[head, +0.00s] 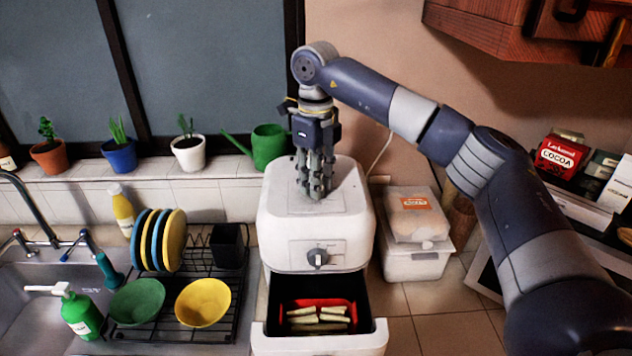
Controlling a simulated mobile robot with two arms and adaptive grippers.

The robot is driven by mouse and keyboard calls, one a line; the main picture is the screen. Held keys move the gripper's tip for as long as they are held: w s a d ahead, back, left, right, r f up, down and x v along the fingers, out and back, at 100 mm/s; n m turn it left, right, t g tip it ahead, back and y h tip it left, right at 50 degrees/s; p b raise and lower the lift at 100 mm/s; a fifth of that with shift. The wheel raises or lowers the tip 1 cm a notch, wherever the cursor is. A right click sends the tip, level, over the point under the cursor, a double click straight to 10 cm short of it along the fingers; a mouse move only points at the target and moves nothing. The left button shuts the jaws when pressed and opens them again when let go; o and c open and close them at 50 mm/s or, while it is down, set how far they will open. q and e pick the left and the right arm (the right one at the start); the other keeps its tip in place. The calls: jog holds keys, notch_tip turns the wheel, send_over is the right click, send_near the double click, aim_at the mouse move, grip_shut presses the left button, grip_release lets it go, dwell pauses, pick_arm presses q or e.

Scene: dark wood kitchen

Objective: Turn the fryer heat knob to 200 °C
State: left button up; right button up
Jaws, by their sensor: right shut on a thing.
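The white fryer (345,222) stands on the counter in the middle of the head view. Its drawer (373,336) is pulled out at the front, with pale food sticks (318,319) in a red holder inside. A grey knob (318,257) shows on the fryer's front panel, and nothing touches it. My right gripper (315,192) points straight down at the fryer's top panel. Its fingers are shut on a small knob there, which they almost wholly hide. I cannot read its setting or any scale marks. My left gripper is out of view.
A dish rack (245,290) with plates and bowls stands left of the fryer, beside the sink (30,290). A lidded white container (418,262) with a bag on it stands close on the right. A green watering can (268,146) and potted plants line the ledge behind.

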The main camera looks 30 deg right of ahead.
jog(key=m+b, duration=0.1)
jog(key=m, duration=0.4)
jog(key=shift+m, duration=0.3)
jog(key=m+b, duration=0.1)
jog(key=m, duration=0.3)
jog(key=shift+r+m, duration=0.1)
jog(key=shift+m, duration=0.3)
jog(key=o, duration=1.1)
notch_tip(320, 180, up, 12)
dwell(0.4)
